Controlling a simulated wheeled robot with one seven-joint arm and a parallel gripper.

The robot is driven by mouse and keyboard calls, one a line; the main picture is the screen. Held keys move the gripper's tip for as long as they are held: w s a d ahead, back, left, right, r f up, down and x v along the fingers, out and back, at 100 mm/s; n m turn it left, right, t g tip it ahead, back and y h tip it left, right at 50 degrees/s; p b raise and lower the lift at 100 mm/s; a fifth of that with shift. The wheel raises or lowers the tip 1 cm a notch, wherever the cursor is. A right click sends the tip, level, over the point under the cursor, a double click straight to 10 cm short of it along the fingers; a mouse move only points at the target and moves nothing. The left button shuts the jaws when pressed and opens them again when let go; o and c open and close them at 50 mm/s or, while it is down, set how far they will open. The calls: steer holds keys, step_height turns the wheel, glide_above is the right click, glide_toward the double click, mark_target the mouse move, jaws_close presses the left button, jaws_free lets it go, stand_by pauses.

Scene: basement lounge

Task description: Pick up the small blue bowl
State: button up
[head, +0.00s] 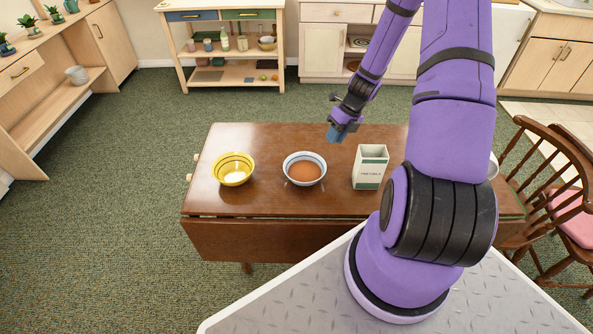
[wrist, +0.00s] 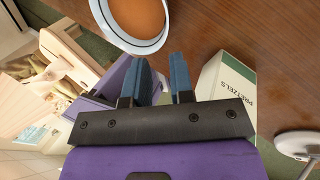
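The small bowl (head: 304,169) is white with blue bands at its rim and orange-brown inside. I cannot tell if that is glaze or contents. It stands upright near the middle of the wooden table (head: 270,137). In the wrist view the bowl (wrist: 143,18) is at the top, partly cut off, beyond my fingertips. My gripper (head: 338,134) has blue fingers and hangs above the table's far side, behind and right of the bowl. In the wrist view the fingers of my gripper (wrist: 161,62) are apart with nothing between them. They do not appear to touch the bowl.
A yellow bowl (head: 232,170) stands left of the small bowl. A pretzel box (head: 370,168) stands to its right, also close right of my fingers in the wrist view (wrist: 226,90). A white object (head: 493,166) is partly hidden behind my arm. Wooden chairs (head: 548,190) stand right.

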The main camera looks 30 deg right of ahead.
step_height(320, 180, down, 3)
steer(key=m, duration=0.2)
glide_toward(315, 173)
steer(key=shift+a+f, duration=0.1)
steer(key=shift+f, duration=0.9)
steer(key=shift+a+x, duration=0.15)
steer(key=shift+x, duration=1.15)
steer(key=shift+a+x, duration=0.15)
steer(key=shift+x, duration=1.15)
steer(key=shift+r, duration=0.1)
jaws_close()
